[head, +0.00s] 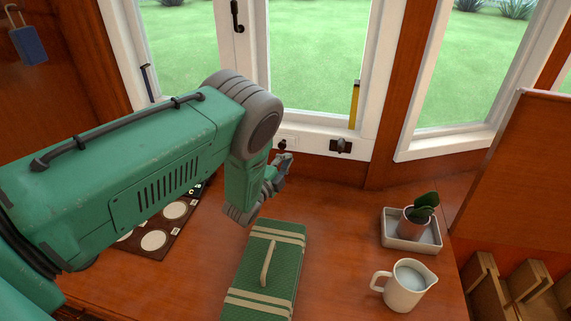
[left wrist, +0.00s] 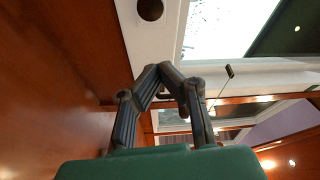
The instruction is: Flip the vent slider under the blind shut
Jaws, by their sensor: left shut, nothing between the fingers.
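A small white plate with a dark knob (head: 282,146) sits on the white lower rail of the middle window. A dark brown fitting (head: 341,146) is on the same rail to its right. I cannot tell for sure which is the vent slider. No blind shows clearly. My left gripper (head: 284,160) is shut and empty, just below the plate; I cannot tell whether it touches it. In the left wrist view its fingers (left wrist: 170,78) meet in front of the white frame, and a dark round piece (left wrist: 150,10) shows at the top. My right gripper is not in view.
A green case with a handle (head: 266,265) lies below my gripper on the wooden desk (head: 340,230). A white jug (head: 403,288) and a potted plant in a tray (head: 411,245) stand right. A board with white discs (head: 153,240) lies left, partly behind my arm.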

